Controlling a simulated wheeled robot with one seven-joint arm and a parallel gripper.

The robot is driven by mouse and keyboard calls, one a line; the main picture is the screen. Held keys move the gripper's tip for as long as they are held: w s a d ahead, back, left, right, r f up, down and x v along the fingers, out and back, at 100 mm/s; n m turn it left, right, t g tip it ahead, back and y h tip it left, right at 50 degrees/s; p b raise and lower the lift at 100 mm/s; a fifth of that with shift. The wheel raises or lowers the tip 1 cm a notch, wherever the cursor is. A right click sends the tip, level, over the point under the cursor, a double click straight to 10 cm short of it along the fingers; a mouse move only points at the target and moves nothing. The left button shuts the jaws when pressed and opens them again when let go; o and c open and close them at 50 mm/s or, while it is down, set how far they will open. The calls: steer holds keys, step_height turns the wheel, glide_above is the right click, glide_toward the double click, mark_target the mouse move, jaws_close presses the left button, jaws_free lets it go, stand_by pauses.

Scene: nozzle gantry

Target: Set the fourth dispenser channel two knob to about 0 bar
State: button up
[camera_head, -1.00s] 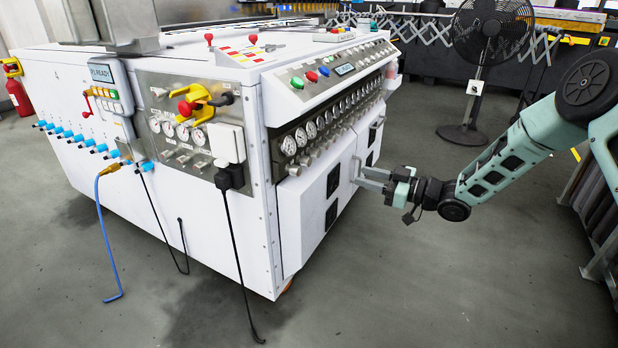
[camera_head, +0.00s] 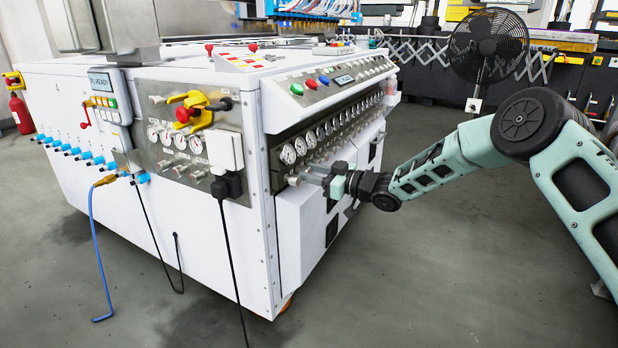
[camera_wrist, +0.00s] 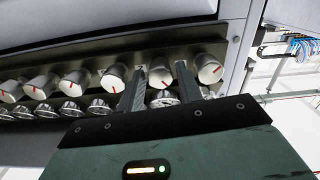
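My gripper (camera_head: 318,176) is at the near end of the front panel's row of knobs and gauges. In the wrist view its two dark fingers (camera_wrist: 160,72) are apart, with a pale knob (camera_wrist: 159,77) showing between the tips. This knob is second from the right end and bears a red pointer mark. I cannot tell whether the fingers touch it. Other knobs with red marks, such as the end knob (camera_wrist: 210,69), stand on both sides. Round gauges (camera_wrist: 98,106) run beside the knob row. Labels and the pressure reading are too small to read.
The white machine (camera_head: 220,255) fills the left and middle. Its sloped panel has coloured buttons (camera_head: 310,83). A fan (camera_head: 488,50) stands behind.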

steer(key=shift+w+a, duration=0.3)
steer(key=shift+a, duration=0.2)
steer(key=c, duration=0.7)
